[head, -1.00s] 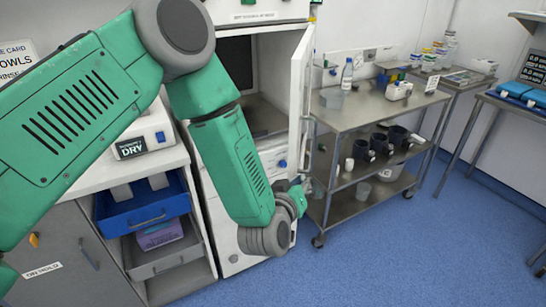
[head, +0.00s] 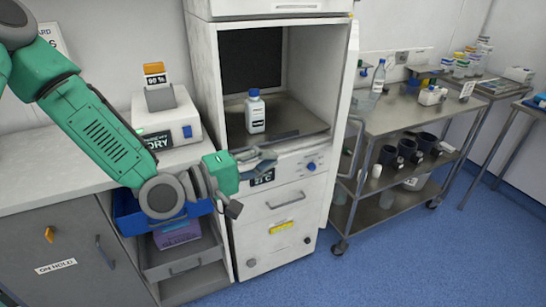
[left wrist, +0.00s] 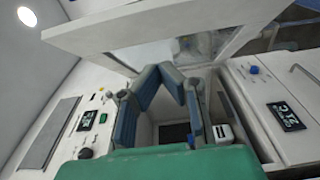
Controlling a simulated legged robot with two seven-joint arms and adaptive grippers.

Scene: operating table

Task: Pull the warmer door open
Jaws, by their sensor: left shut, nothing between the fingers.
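The warmer (head: 205,75) is a white cabinet whose upper compartment is open to view. A white bottle with a blue cap (head: 256,112) stands inside it. The warmer door (head: 341,110) stands swung open at the right side of the cabinet, seen nearly edge-on, with its handle (head: 352,148) on the right. My left gripper (head: 268,163) is in front of the warmer's control panel, left of the door and apart from its handle. Its fingers also show in the left wrist view (left wrist: 172,70), tips together and empty. My right gripper is in neither view.
A steel trolley (head: 400,115) with bottles and dark mugs stands right of the door, close to it. A white counter (head: 40,175) with a box-shaped device (head: 165,125) is at the left. An open blue drawer (head: 135,220) lies below the device. Blue floor is clear at the front right.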

